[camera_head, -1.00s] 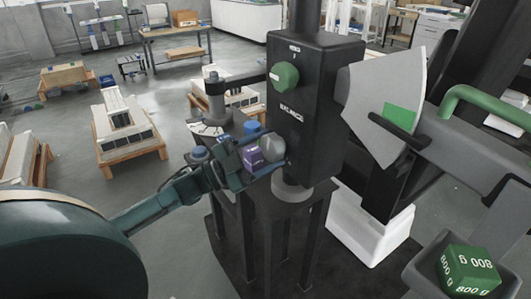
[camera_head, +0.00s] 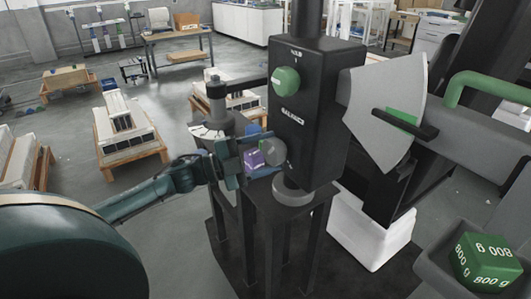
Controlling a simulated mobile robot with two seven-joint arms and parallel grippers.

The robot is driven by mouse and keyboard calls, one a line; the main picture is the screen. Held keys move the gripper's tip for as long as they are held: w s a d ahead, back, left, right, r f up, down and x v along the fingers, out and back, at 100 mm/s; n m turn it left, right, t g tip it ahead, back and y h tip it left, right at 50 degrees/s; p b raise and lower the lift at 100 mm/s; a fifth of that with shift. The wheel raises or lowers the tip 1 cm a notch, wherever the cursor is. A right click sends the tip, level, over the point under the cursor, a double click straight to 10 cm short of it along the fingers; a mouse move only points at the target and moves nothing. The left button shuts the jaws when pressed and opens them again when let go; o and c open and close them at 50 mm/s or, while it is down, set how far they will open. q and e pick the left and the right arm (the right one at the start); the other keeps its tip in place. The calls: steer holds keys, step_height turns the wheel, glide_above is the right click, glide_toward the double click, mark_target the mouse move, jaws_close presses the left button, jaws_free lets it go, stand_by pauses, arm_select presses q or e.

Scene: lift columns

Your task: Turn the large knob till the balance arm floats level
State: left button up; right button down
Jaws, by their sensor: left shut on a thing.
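The large grey knob (camera_head: 273,151) sits on the front of the black column box (camera_head: 315,115), below its white BALANCE lettering. My left gripper (camera_head: 265,155) reaches in from the left and is shut on this knob, partly hiding it. A smaller green knob (camera_head: 286,80) is higher on the box. The grey balance arm (camera_head: 480,138) extends right from the column and slopes slightly down to the right. Its dark pointer (camera_head: 412,125) lies across the green patch (camera_head: 403,116) on the grey sector plate (camera_head: 375,95). My right gripper is out of view.
A green 800 g block (camera_head: 482,262) sits in the tray (camera_head: 430,268) at lower right. Pallets (camera_head: 127,137) stand on the floor at left.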

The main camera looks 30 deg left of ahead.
arm_select(q)
steer(key=o, duration=1)
steer(key=shift+s+a+f, duration=0.2)
steer(key=shift+s+a, duration=0.15)
steer(key=b+v, duration=0.1)
steer(key=v, duration=1.1)
steer(key=shift+s+r, duration=0.1)
